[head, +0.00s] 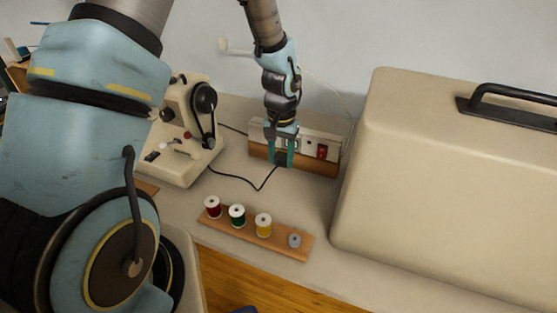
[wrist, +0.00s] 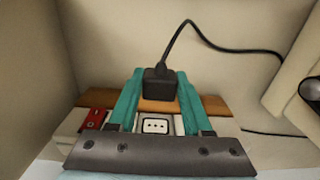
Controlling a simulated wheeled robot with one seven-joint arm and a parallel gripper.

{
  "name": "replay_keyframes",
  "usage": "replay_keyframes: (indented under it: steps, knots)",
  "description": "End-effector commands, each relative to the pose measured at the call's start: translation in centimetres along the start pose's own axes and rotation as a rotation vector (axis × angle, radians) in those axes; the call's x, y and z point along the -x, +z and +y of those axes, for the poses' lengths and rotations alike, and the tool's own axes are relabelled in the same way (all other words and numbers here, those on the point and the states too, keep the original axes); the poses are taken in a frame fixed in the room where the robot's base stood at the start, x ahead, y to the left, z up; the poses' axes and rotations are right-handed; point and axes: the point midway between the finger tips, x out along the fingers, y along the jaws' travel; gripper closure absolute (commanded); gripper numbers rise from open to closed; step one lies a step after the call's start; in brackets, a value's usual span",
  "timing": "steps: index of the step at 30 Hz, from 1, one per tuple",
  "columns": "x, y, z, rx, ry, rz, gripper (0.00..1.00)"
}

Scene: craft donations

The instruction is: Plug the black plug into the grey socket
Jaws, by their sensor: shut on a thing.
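My gripper (head: 281,163) points down in front of the power strip, its teal fingers shut on the black plug (head: 282,157). In the wrist view the black plug (wrist: 161,88) sits between the fingertips (wrist: 159,78), with its cord leaving from the far side. A pale grey socket (wrist: 154,126) with a dark outline and several small holes shows between the fingers, uncovered. The plug looks apart from it. The plug's prongs are hidden. In the head view my gripper covers part of the strip, so I cannot make out that socket there.
The strip (head: 333,158) has a wooden base and a red switch (head: 322,152). A cream sewing machine (head: 180,160) stands left, with the black cord (head: 235,177) running towards it. A thread rack (head: 285,243) lies in front. A large beige case (head: 440,180) stands right.

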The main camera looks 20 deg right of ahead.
Motion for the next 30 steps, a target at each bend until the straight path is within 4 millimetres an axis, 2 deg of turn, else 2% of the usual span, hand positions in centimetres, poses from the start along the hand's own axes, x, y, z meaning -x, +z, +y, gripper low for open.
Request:
replay_keyframes:
  steps: [13, 30]
  knots:
    - [0.0, -3.9, 0.0, 0.001, 0.0, 0.001, 0.95]
    - [0.0, -4.6, 0.0, 0.001, 0.0, 0.0, 0.95]
